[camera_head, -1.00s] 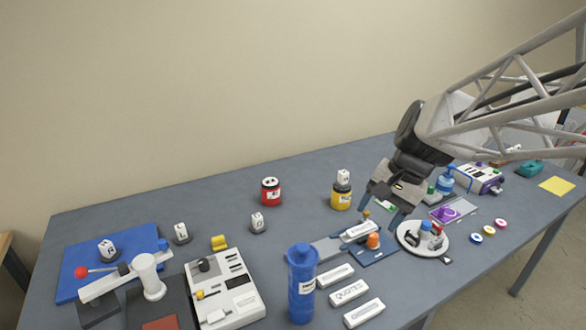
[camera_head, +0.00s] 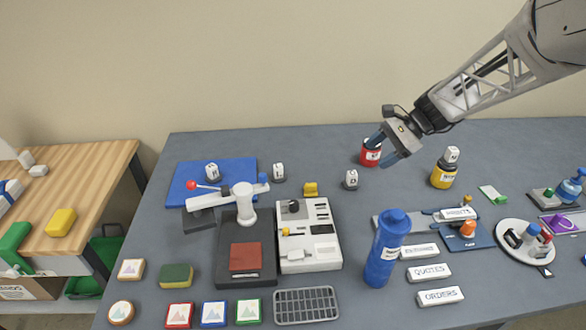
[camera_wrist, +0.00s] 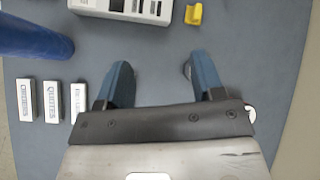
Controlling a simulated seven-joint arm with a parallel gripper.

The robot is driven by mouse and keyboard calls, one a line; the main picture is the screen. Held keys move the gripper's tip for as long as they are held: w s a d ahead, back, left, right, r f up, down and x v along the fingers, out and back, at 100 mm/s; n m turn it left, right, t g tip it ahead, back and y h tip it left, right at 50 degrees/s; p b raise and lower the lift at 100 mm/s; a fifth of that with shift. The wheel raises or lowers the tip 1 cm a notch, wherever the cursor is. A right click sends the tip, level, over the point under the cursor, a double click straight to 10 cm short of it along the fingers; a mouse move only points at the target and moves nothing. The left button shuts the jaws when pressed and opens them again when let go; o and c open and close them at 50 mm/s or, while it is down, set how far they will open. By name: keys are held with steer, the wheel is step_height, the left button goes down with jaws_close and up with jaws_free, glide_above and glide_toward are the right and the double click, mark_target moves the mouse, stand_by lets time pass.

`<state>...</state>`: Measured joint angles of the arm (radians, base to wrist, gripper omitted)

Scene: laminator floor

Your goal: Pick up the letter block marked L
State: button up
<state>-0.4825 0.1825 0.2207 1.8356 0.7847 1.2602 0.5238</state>
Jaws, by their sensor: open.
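Small white letter blocks on dark round bases show in the head view: one (camera_head: 212,172) over the blue board, one (camera_head: 279,172) right of it, and one (camera_head: 351,179) farther right. Another white block (camera_head: 452,154) sits on top of the yellow jar. The letters are too small to read surely, so I cannot tell which is L. My gripper (camera_head: 384,149) is open and empty above the table, in front of the red jar. In the wrist view its blue fingers (camera_wrist: 158,72) are spread over bare table, with a small round thing partly hidden behind the right finger.
The red jar (camera_head: 370,152) and yellow jar (camera_head: 443,175) stand near the gripper. A tall blue bottle (camera_head: 386,250) stands in front, beside white label blocks (camera_head: 429,272). The grey-white machine (camera_head: 309,240) and lever press (camera_head: 246,205) are left.

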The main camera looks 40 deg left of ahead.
steer(key=w+a+f+m+g+y, duration=0.1)
steer(key=a+f, duration=0.3)
steer(key=a, duration=0.4)
steer(key=a+f+g, duration=0.2)
steer(key=a+f, duration=0.2)
steer(key=a, duration=0.3)
steer(key=m+g, duration=0.2)
glide_toward(274, 177)
steer(key=shift+s+a+r+y, duration=0.15)
steer(key=shift+s+r, duration=0.25)
steer(key=shift+r, duration=0.05)
steer(key=shift+s+a+r+y, duration=0.15)
steer(key=shift+s+a+r, duration=0.05)
steer(key=shift+s+r, duration=0.25)
steer(key=shift+a+f, duration=0.15)
steer(key=shift+a, duration=0.1)
steer(key=shift+x, duration=1.3)
steer(key=shift+x, duration=2.6)
